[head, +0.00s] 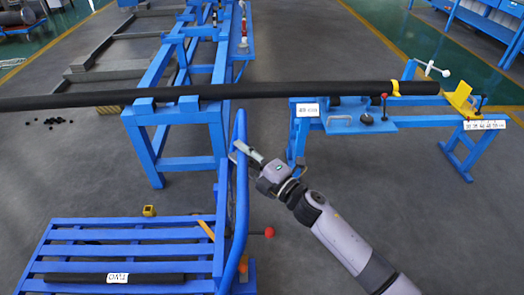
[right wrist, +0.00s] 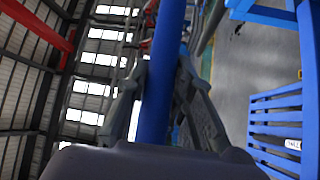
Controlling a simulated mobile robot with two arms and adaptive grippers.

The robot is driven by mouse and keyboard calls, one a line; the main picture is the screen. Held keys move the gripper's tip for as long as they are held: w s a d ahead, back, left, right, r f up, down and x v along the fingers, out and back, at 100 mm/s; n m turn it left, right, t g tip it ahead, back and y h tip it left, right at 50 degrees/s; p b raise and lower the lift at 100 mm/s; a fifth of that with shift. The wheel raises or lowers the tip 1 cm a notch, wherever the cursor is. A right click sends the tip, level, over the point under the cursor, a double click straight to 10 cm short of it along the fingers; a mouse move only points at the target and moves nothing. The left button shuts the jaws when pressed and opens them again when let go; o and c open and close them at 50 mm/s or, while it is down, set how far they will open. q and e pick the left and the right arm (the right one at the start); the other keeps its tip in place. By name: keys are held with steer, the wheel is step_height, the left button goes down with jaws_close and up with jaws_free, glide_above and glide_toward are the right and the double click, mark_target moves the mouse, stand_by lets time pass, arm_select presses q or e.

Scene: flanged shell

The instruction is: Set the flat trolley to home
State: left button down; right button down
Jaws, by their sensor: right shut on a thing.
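The flat trolley (head: 130,235) is a low blue slatted platform at the lower left of the head view. Its upright blue tube handle (head: 238,200) rises at its right end. My right gripper (head: 240,150) is shut on the upper part of this handle. In the right wrist view, the fingers of the right gripper (right wrist: 160,75) sit on both sides of the blue handle tube (right wrist: 163,100), and the trolley slats (right wrist: 275,120) show at the right. A dark bar with a white label (head: 118,278) lies on the trolley. My left gripper is not in view.
A long black shaft (head: 230,91) lies across blue stands behind the trolley. A blue bench (head: 360,122) with a yellow bracket (head: 460,98) stands at the right. A small yellow box (head: 149,210) is at the trolley's far edge. Grey floor (head: 440,235) is open at the right.

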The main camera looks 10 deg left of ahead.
steer(key=shift+s+a, duration=0.15)
steer(key=shift+a, duration=0.45)
steer(key=shift+s+a, duration=0.15)
steer(key=shift+a, duration=0.4)
steer(key=c, duration=1.4)
jaws_free()
steer(key=shift+o, duration=0.2)
steer(key=v, duration=1.2)
